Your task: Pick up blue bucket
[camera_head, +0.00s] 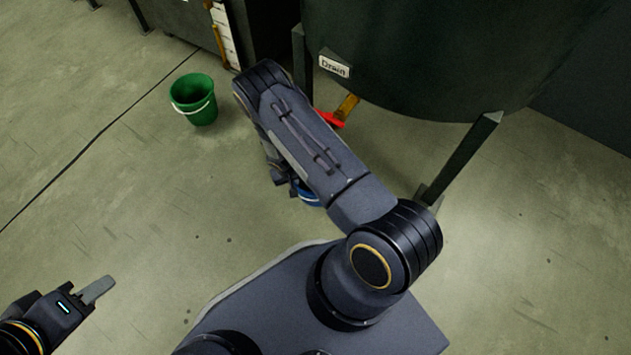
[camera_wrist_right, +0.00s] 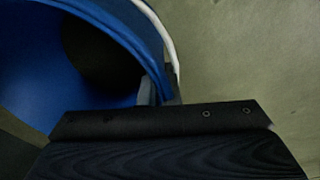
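The blue bucket (camera_head: 310,196) is mostly hidden behind my right arm in the head view. In the right wrist view its blue inside and rim (camera_wrist_right: 35,70) fill the upper left, with a white handle along the rim. My right gripper (camera_wrist_right: 159,90) is at this rim, one grey finger on the inner side and one by the outer side near the handle. How tightly they close is unclear. In the head view the right gripper (camera_head: 288,184) is largely covered by the arm. My left gripper (camera_head: 98,289) is at the lower left, away from the bucket, its finger gap not visible.
A green bucket (camera_head: 194,99) with a white handle stands on the floor to the left. A large dark tank (camera_head: 440,50) on legs, labelled Drain, with a red-handled valve (camera_head: 331,119), stands behind the blue bucket.

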